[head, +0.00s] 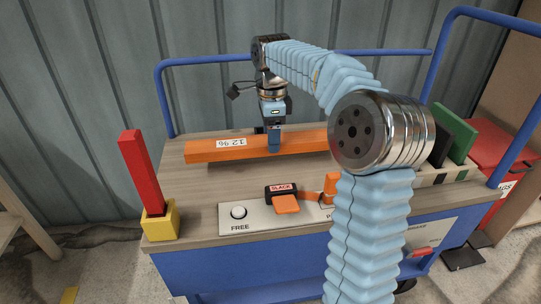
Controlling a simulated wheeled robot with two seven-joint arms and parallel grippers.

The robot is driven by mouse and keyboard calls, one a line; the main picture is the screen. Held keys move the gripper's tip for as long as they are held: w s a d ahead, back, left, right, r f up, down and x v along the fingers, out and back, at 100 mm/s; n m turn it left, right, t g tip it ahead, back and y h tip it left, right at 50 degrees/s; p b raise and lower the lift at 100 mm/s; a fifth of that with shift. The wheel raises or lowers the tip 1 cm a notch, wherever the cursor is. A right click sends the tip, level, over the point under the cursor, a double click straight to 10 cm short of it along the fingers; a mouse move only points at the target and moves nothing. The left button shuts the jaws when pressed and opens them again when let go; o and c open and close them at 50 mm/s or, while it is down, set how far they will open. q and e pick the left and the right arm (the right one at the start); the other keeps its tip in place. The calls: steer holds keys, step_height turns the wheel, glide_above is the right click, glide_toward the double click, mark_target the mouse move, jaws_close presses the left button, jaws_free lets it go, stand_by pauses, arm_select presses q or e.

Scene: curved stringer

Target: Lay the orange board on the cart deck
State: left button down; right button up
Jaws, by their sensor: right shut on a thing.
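My right arm hides the board's right end and part of the deck. My left gripper is not in view.
A red post (139,172) stands in a yellow block (160,221) at the deck's front left. A panel (254,218) with an orange strap and buckle lies along the front edge. Green and dark plates (457,135) stand at the right. Blue rails (205,60) rise behind.

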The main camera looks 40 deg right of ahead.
steer(key=shift+f+b, duration=0.45)
steer(key=shift+f, duration=2.3)
steer(key=shift+f, duration=0.1)
steer(key=o, duration=1.5)
steer(key=shift+o, duration=0.2)
step_height(320, 180, up, 12)
steer(key=p, duration=0.2)
steer(key=shift+p, duration=0.4)
